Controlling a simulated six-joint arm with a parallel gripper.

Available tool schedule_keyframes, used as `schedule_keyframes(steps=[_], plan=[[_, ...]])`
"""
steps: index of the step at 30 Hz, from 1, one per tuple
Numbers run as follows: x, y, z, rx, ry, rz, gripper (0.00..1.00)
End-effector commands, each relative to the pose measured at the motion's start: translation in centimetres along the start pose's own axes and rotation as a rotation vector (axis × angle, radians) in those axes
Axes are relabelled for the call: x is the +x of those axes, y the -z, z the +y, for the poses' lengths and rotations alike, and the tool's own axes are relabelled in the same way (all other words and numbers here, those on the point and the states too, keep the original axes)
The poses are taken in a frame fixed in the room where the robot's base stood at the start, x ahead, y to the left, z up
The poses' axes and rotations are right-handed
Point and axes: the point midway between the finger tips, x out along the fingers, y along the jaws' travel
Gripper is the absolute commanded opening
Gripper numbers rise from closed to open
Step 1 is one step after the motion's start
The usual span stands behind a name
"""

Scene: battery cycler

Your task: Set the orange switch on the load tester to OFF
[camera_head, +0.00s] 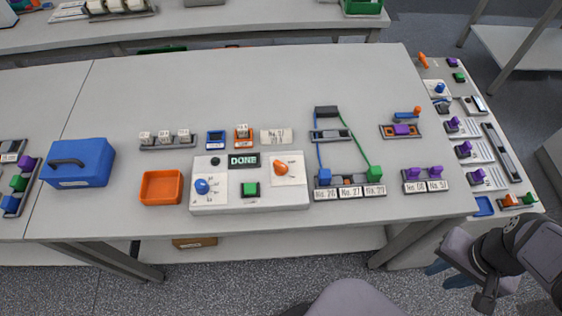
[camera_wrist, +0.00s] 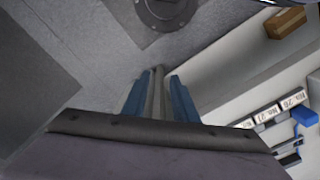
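The load tester (camera_head: 225,203) is a light grey box near the table's front edge, with a display reading DONE. Its orange switch (camera_head: 282,168) sits on a white label plate at the box's right side. The switch handle seems to point up and left; the label text is too small to read. A blue knob (camera_head: 202,186) and a green button (camera_head: 250,189) are also on the box. My gripper (camera_head: 446,273) is far to the right, off the table's front edge and low over the floor. Its two blue fingers (camera_wrist: 158,98) stand apart in the wrist view, with nothing held.
An orange tray (camera_head: 161,200) and a blue box (camera_head: 82,178) are left of the tester. A rack with numbered labels (camera_head: 350,193) and green and blue posts stands to its right. Several switches and modules fill the right side table (camera_head: 440,67). The table's back is clear.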

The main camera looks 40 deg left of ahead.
Motion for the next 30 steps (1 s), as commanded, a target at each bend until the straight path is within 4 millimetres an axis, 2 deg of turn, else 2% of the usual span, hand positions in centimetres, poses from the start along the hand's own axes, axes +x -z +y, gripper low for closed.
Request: schedule_keyframes(steps=[1,3,8,11,17,30], plan=[[0.0,0.0,0.0,-0.001,0.0,0.0,0.12],[0.0,0.0,-0.2,-0.009,0.0,0.0,0.0],[-0.1,0.0,-1.4,-0.062,0.0,0.0,0.0],[-0.1,-0.2,-2.8,-0.128,0.0,-0.004,0.0],[0.4,-1.6,-6.8,-0.324,-0.005,-0.033,0.0],[1.4,-6.8,-16.2,-0.824,-0.039,-0.085,0.0]])
